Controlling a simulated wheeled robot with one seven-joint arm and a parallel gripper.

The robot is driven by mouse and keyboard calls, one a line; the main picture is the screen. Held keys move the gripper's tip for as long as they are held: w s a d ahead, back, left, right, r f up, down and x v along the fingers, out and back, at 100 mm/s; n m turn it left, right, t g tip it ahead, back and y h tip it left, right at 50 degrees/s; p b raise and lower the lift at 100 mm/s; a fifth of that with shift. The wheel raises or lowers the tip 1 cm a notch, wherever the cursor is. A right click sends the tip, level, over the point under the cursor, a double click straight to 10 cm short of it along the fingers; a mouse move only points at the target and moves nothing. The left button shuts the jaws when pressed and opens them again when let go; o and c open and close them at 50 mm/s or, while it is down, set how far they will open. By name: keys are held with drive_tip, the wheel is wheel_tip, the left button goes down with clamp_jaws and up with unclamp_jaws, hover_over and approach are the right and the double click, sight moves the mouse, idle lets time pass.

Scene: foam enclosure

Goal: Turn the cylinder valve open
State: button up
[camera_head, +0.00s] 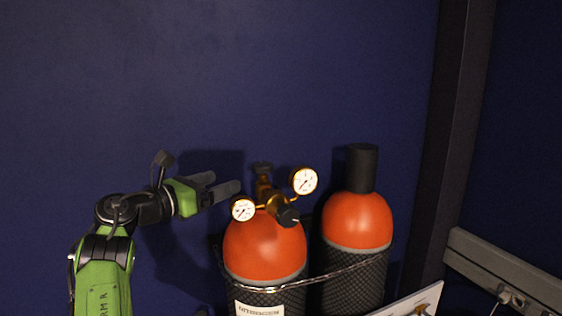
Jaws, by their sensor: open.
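Two orange-topped gas cylinders stand side by side against the blue wall. The left cylinder (262,248) carries a brass regulator with two white dial gauges and a white label low on its body. The cylinder valve (263,172) shows as a dark knob on top of the brass stem. My gripper (226,184) is open and empty, left of the valve at nearly its height. Its fingers point right toward the valve, and a small gap shows between them in the picture. The depth between them is hard to tell.
The right cylinder (357,219) has a tall black cap. A chain (345,268) runs across both cylinders. The left gauge (243,209) and right gauge (304,181) stick out near the valve. A dark post (457,130) and a grey rail (505,274) stand right. The wall above is clear.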

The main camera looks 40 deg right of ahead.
sight(258, 168)
drive_tip(key=x, duration=0.4)
drive_tip(key=p+x, duration=0.1)
drive_tip(key=x, duration=0.4)
drive_tip(key=p+x, duration=0.1)
drive_tip(key=x, duration=0.3)
drive_tip(key=shift+w+d+r, duration=0.1)
drive_tip(key=shift+d+r, duration=0.25)
drive_tip(key=shift+w+d+f+p, duration=0.15)
drive_tip(key=shift+d+p, duration=0.15)
drive_tip(key=shift+d, duration=0.25)
drive_tip(key=shift+a, duration=0.1)
drive_tip(key=shift+c, duration=0.7)
drive_tip(key=c, duration=0.9)
drive_tip(key=n+t+b, duration=0.1)
drive_tip(key=t+b, duration=0.1)
drive_tip(key=b, duration=0.2)
drive_tip(key=shift+f+n, duration=0.15)
drive_tip(key=shift+n, duration=0.15)
drive_tip(key=n+t+y+b, duration=0.1)
drive_tip(key=t+b, duration=0.1)
drive_tip(key=shift+r+b, duration=0.2)
drive_tip(key=shift+b, duration=0.2)
drive_tip(key=shift+r+n+t, duration=0.1)
drive_tip(key=shift+n+t, duration=0.2)
drive_tip(key=shift+t, duration=0.1)
drive_tip(key=shift+r, duration=0.1)
